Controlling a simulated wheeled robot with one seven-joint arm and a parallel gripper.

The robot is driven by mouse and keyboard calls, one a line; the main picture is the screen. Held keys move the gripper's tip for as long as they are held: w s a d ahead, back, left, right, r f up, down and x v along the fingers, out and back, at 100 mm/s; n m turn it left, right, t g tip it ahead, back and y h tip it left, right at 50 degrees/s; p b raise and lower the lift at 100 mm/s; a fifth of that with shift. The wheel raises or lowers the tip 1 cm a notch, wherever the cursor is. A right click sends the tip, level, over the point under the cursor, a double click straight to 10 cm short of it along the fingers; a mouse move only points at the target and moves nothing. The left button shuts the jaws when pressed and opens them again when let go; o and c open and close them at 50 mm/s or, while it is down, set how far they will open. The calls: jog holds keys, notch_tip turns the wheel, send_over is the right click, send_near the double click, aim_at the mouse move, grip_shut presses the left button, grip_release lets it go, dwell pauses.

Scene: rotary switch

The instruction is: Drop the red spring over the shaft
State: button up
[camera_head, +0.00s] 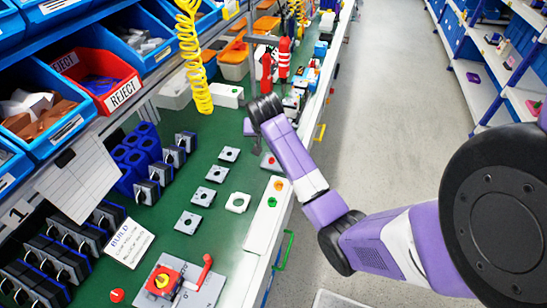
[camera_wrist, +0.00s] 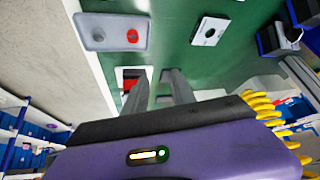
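A small red ring (camera_wrist: 133,36), which looks like the red spring, lies in a shallow grey tray (camera_wrist: 97,40) in the wrist view.
Several grey plates with holes (camera_head: 217,173) lie on the green bench (camera_head: 170,210). A long white tray (camera_head: 262,228) with coloured round parts is by the right edge. A yellow coiled hose (camera_head: 193,50) hangs behind. Blue bins and a red reject bin (camera_head: 105,80) stand left.

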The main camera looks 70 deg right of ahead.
aim_at(271, 165)
jog(key=shift+s+d+f+m+g+y+p, duration=0.15)
jog(key=shift+s+f+g, duration=0.3)
jog(key=shift+f, duration=1.25)
jog(key=shift+s+f+m+g+y+p, duration=0.25)
jog(key=shift+s+f, duration=0.35)
jog(key=shift+f, duration=1.15)
jog(key=shift+s+d+f+m+g+y+p, duration=0.1)
jog(key=shift+s+f+m+g+y, duration=0.3)
jog(key=shift+f, duration=1.3)
jog(key=shift+s, duration=0.15)
grip_shut()
